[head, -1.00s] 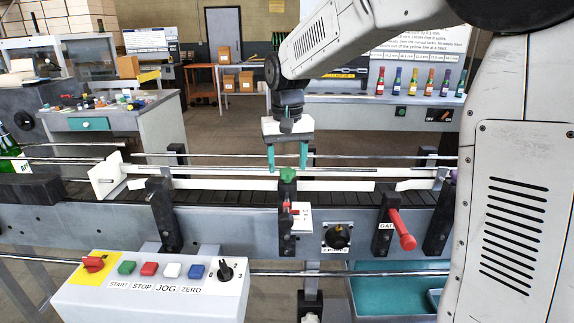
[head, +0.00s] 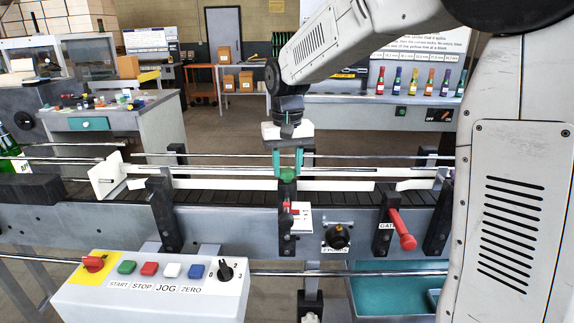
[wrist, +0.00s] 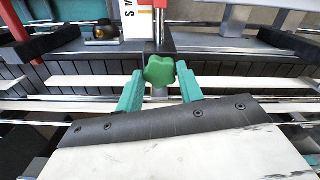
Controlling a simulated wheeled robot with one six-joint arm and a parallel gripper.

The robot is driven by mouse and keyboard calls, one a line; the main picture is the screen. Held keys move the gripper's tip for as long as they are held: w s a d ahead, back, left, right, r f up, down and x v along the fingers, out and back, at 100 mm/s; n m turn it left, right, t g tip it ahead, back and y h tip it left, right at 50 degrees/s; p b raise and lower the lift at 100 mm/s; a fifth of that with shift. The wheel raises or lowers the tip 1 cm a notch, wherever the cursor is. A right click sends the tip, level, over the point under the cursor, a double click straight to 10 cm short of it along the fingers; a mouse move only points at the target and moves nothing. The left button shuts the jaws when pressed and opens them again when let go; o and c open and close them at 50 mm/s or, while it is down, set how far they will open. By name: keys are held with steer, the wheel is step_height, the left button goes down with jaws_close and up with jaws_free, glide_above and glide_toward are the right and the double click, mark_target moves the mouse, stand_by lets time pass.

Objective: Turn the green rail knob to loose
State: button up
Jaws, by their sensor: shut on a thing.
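The green rail knob (head: 287,175) sits on top of a black post at the near side of the conveyor. In the wrist view the star-shaped knob (wrist: 159,71) shows between the tips of the teal fingers. My gripper (head: 288,172) points straight down over the post and is shut on the knob. A white scale plate (head: 302,217) with a red pointer (head: 291,208) is on the post below. In the wrist view part of its lettering shows, but the pointer's exact setting is too small to read.
The conveyor (head: 230,197) runs across with thin metal guide rails. A red gate handle (head: 403,230) and black dial (head: 337,236) are to the right. A button panel (head: 150,295) stands in front at the left. Bottles (head: 414,82) line the back bench.

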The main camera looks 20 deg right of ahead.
mark_target(287, 170)
steer(key=shift+n, duration=2.4)
steer(key=shift+r+n, duration=0.15)
steer(key=shift+n, duration=2.25)
stand_by(2.2)
steer(key=o, duration=1)
steer(key=shift+r, duration=3.85)
